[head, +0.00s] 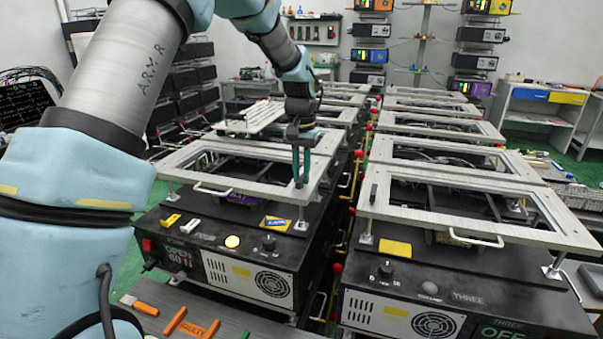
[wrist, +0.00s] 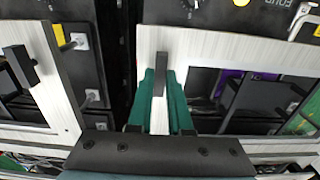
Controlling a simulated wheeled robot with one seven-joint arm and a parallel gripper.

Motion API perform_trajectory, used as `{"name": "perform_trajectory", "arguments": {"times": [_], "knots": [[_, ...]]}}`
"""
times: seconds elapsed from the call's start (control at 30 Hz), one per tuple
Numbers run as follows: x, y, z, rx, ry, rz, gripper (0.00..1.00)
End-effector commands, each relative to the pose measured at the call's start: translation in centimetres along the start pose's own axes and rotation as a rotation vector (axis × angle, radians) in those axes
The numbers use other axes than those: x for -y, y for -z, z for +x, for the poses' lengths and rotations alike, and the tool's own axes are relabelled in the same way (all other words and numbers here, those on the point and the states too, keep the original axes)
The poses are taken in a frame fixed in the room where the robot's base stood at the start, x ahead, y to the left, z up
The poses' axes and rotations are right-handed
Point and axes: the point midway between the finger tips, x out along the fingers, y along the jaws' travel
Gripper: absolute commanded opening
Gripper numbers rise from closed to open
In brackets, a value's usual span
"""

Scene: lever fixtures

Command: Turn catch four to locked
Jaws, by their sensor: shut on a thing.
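Catch four is a small dark grey lever (wrist: 161,76) on the corner of the pale metal frame (head: 208,178) above the left black unit, marked FOUR in the wrist view. My gripper (head: 301,172) points down at that corner. Its green fingers in the wrist view (wrist: 163,98) stand on either side of the catch and are shut on it. In the head view the fingers mostly hide the catch. The wrist view shows the catch lying roughly along the frame's side bar.
The neighbouring unit, marked THREE (head: 467,297), carries a similar frame with its own dark catch (head: 373,193), which also shows in the wrist view (wrist: 20,66). A narrow gap with red knobs (head: 337,268) separates the rows. A yellow lamp (head: 232,241) glows on unit four.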

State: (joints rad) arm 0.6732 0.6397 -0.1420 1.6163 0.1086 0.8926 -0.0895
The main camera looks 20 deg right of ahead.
Motion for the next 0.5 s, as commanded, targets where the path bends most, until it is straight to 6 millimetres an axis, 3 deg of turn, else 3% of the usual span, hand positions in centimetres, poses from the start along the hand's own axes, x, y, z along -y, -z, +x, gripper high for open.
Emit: {"name": "perform_trajectory", "arguments": {"times": [0.17, 0.2, 0.43, 0.5], "knots": [[-0.05, -0.12, 0.09, 0.004, 0.000, 0.001, 0.00], [-0.05, -0.12, 0.10, 0.004, 0.000, 0.001, 0.22], [-0.02, -0.06, 0.05, 0.002, 0.000, 0.000, 0.47], [-0.01, -0.05, 0.04, 0.002, 0.000, 0.000, 0.47]]}}
